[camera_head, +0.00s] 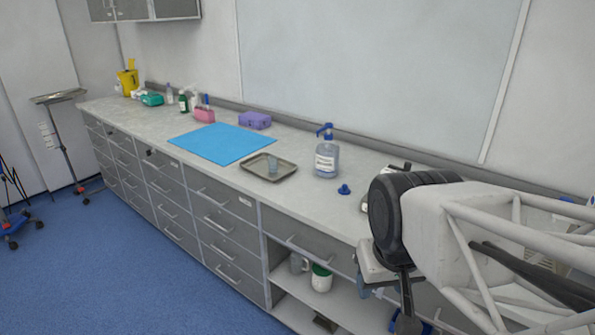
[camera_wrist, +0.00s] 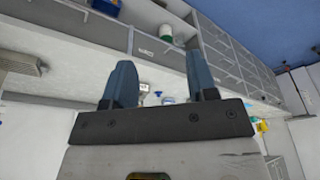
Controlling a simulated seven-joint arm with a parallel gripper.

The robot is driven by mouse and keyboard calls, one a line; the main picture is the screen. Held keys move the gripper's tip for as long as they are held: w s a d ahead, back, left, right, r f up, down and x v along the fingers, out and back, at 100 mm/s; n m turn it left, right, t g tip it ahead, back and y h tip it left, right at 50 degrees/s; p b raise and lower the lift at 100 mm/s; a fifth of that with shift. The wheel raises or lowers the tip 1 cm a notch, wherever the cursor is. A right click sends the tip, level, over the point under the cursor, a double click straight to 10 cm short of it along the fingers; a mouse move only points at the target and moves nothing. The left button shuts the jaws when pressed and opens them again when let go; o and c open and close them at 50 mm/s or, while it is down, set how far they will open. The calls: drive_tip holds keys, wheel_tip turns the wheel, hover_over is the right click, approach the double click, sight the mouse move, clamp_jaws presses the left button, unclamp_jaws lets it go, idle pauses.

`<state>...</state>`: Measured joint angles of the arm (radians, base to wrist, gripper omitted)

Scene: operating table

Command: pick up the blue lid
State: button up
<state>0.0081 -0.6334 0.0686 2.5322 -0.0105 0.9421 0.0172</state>
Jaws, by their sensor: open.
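The blue lid (camera_head: 344,189) is a small blue piece with a knob on top. It rests on the grey counter, just right of the clear bottle with the blue pump (camera_head: 326,158). My gripper (camera_head: 385,300) is at the lower right in the head view, in front of the counter and apart from the lid. In the wrist view my gripper (camera_wrist: 162,72) shows two blue fingers spread wide with nothing between them. Small blue and white shapes show beyond the fingers there, too small to tell which is the lid.
A metal tray (camera_head: 290,174) holding a small cup lies left of the bottle, beside a blue mat (camera_head: 195,137). A purple box (camera_head: 255,120) stands behind. A dark-topped item at the lid's right is partly hidden by my arm. An open shelf (camera_head: 300,308) holds a green-and-white container (camera_head: 321,280).

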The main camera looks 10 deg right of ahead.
drive_tip(key=w+d+r+n, duration=0.1)
drive_tip(key=w+n, duration=0.1)
drive_tip(key=w, duration=0.8)
drive_tip(key=w+d+r+n+g, duration=0.1)
drive_tip(key=w+d+n, duration=0.1)
drive_tip(key=w, duration=0.9)
drive_tip(key=w+d+r+n, duration=0.1)
drive_tip(key=w+r+n, duration=0.1)
drive_tip(key=w, duration=0.8)
drive_tip(key=w+d+f+n, duration=0.2)
drive_tip(key=w+f, duration=0.3)
drive_tip(key=w, duration=0.4)
drive_tip(key=w+d+f+n+g, duration=0.1)
drive_tip(key=w+d+f, duration=0.2)
drive_tip(key=w, duration=0.7)
drive_tip(key=w+d+f+n, duration=0.2)
drive_tip(key=w+d+f, duration=0.1)
drive_tip(key=w+f, duration=0.4)
drive_tip(key=shift+w+d+f+n+g, duration=0.1)
drive_tip(key=shift+w+f+n+g, duration=0.1)
drive_tip(key=shift+w, duration=0.55)
drive_tip(key=shift+w+d+f+n+g, duration=0.1)
drive_tip(key=shift+w+f, duration=0.05)
drive_tip(key=shift+w, duration=0.6)
drive_tip(key=shift+w+f, duration=0.25)
